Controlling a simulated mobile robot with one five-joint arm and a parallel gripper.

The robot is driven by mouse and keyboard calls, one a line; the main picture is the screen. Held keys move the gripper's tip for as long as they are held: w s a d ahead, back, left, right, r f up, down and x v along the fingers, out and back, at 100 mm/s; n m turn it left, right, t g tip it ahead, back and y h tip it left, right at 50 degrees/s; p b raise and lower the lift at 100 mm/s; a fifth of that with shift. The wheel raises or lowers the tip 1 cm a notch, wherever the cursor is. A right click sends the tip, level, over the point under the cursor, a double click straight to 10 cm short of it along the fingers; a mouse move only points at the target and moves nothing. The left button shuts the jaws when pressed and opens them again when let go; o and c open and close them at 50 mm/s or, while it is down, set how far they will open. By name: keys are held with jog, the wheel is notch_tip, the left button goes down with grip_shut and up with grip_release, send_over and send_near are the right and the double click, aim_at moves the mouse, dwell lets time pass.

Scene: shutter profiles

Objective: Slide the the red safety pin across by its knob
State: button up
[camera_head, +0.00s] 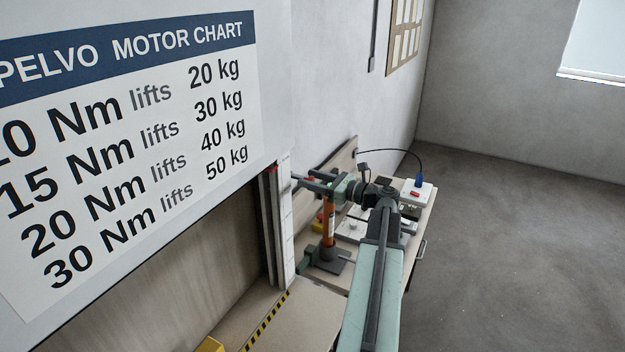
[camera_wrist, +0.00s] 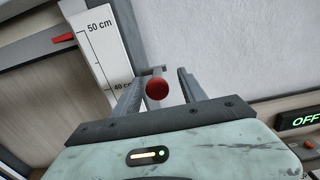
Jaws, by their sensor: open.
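The round red knob (camera_wrist: 157,89) of the safety pin shows in the wrist view, in front of a grey metal piece. My gripper (camera_wrist: 158,77) is open, with one finger on each side of the knob and a visible gap on both sides. I cannot tell how deep the knob sits between the fingers. In the head view my gripper (camera_head: 306,179) reaches left toward the white upright rail (camera_head: 284,225), and the knob cannot be made out there.
A white height scale (camera_wrist: 101,45) with a red pointer (camera_wrist: 62,38) stands left of the knob. A lit OFF sign (camera_wrist: 305,121) is at right. An orange post (camera_head: 329,222) stands on the bench below my arm. A white box (camera_head: 415,191) sits behind.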

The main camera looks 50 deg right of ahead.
jog(key=v, duration=0.7)
jog(key=shift+s, duration=0.4)
jog(key=shift+d, duration=0.1)
